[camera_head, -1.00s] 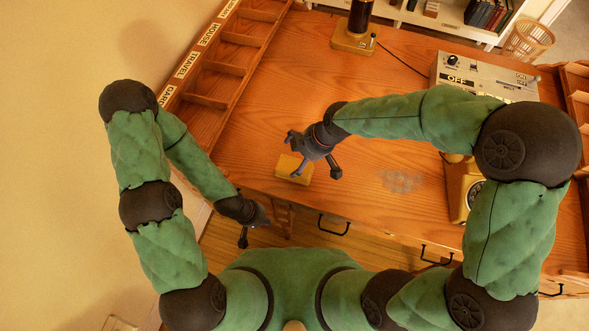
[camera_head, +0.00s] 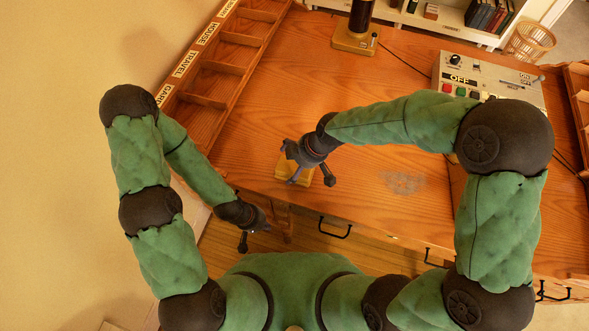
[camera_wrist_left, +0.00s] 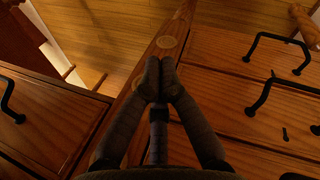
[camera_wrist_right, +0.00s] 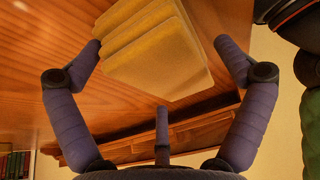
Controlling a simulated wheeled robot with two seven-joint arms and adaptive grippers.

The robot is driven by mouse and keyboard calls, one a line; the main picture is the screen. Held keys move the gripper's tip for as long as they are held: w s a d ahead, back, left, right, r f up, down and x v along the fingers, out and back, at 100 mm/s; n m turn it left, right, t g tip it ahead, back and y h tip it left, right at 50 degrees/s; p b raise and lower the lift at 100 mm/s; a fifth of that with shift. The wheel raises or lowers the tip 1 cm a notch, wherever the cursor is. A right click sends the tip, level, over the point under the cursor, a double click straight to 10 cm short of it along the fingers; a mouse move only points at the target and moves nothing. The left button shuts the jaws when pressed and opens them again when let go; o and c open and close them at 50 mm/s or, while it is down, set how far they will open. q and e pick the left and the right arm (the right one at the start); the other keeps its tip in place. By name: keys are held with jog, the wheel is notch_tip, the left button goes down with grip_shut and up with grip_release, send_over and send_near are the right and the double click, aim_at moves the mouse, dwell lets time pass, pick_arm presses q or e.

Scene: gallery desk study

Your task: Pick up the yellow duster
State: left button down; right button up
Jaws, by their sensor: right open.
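The yellow duster (camera_head: 287,163) lies folded on the desk near its front edge, partly hidden under my right gripper (camera_head: 310,174) in the head view. In the right wrist view the duster (camera_wrist_right: 152,52) shows as a layered yellow block between the spread fingers of my right gripper (camera_wrist_right: 158,48). That gripper is open, one finger on each side of the duster; I cannot tell whether either finger touches it. My left gripper (camera_head: 254,229) is at the lower left, away from the duster, in front of the desk. Its fingertips (camera_wrist_left: 160,78) are together and empty in the left wrist view.
A labelled wooden sorting rack (camera_head: 212,75) runs along the desk's left side. A control box (camera_head: 470,80) with buttons stands at the right, and a lamp base (camera_head: 352,40) at the back. The desk middle (camera_head: 300,80) is clear. Drawer handles (camera_head: 335,230) stick out at the front.

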jog(key=shift+f, duration=0.15)
jog(key=c, duration=1.1)
